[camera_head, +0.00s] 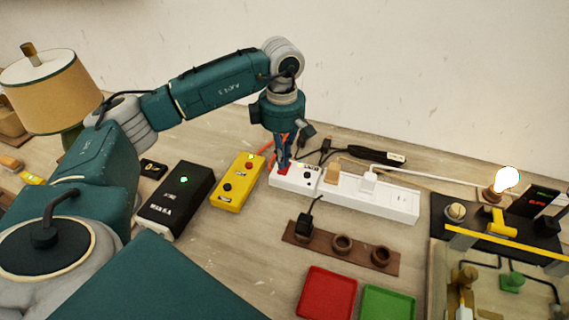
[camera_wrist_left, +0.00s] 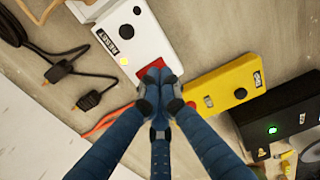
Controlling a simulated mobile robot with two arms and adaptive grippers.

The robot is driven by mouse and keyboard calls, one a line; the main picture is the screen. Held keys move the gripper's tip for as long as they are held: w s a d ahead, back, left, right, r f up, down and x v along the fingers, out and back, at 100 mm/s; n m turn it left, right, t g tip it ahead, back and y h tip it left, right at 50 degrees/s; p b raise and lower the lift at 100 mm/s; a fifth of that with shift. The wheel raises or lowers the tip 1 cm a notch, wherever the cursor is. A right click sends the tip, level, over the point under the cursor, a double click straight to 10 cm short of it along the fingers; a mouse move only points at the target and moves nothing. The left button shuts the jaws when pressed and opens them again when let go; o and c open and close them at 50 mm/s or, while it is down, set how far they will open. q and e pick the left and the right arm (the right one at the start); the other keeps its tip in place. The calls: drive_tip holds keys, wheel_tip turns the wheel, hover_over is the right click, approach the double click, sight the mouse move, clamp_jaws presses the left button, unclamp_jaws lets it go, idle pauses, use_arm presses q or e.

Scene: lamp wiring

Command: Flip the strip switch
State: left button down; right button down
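The white power strip (camera_head: 392,203) lies on the table at the centre right of the head view, with a white plug (camera_head: 369,176) in it. Its red switch (camera_head: 283,169) is at the strip's left end. In the left wrist view the red switch (camera_wrist_left: 153,72) shows just beyond my fingertips, partly hidden by them; a small light (camera_wrist_left: 123,61) beside it glows. My left gripper (camera_head: 283,167) points down over this switch, its fingers drawn together with nothing between them. Its tips (camera_wrist_left: 160,78) are at or touching the switch; I cannot tell whether they press it. My right gripper is not in view.
A yellow box (camera_head: 236,186) and a black box (camera_head: 176,198) with a green light stand left of the strip. A brown holder (camera_head: 366,258), a red tray (camera_head: 327,293) and a green tray (camera_head: 388,303) lie in front. A lit bulb (camera_head: 507,179) stands at right. Cables lie behind the strip.

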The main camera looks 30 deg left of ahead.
sight(283, 171)
use_arm(q)
drive_tip(key=shift+r+p, duration=1.35)
drive_tip(key=shift+r, duration=1.25)
